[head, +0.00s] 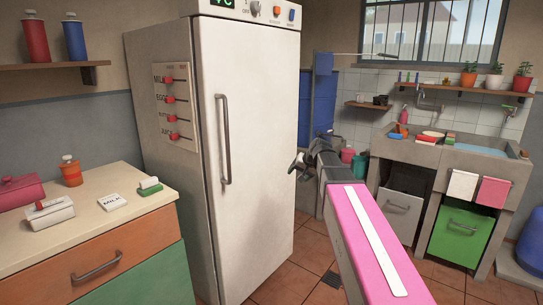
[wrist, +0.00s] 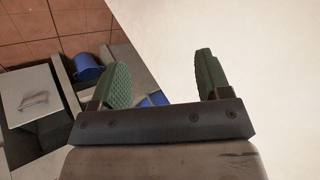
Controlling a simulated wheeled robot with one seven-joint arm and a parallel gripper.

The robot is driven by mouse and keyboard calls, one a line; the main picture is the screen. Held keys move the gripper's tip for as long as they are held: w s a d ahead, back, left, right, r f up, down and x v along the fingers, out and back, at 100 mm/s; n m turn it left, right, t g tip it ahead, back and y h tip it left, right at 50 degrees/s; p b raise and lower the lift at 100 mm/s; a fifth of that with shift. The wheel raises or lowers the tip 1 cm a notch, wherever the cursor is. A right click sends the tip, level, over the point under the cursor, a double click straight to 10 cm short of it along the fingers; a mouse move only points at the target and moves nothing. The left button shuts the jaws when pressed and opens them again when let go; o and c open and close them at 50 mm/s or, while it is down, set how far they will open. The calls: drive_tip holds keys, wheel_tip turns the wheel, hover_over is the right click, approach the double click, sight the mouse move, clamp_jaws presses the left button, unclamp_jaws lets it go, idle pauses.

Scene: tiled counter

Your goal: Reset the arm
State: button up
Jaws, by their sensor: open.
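My gripper (head: 298,163) is at the end of my pink and grey arm in the head view, in front of the gap to the right of the white fridge (head: 253,110). In the wrist view, my gripper (wrist: 163,85) shows two green padded fingers spread apart, with nothing between them. A pale flat surface (wrist: 240,35) fills the upper right behind the fingers in that view; it looks like the fridge. The fridge door is closed. I cannot tell how far the fingers are from it.
A drawer counter (head: 140,215) with a MILK card (head: 112,201) and small containers stands at left. A stone sink unit (head: 450,160) with grey and green bins is at back right. A blue bucket (wrist: 88,67) shows in the wrist view. Tiled floor lies between.

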drive_tip(key=s+d+f+g+h, duration=0.2)
drive_tip(key=s+d+f, duration=0.1)
drive_tip(key=s+f, duration=0.9)
drive_tip(key=s+d+f+n+g+h, duration=0.1)
drive_tip(key=s+d+f+g+h, duration=0.1)
drive_tip(key=s+f, duration=1)
wheel_tip(320, 180, down, 4)
drive_tip(key=shift+s+d+r+n+g+h, duration=0.2)
drive_tip(key=shift+s+d+n+g+h, duration=0.15)
drive_tip(key=shift+d+g, duration=0.65)
drive_tip(key=shift+w+d, duration=0.1)
drive_tip(key=shift+d, duration=0.1)
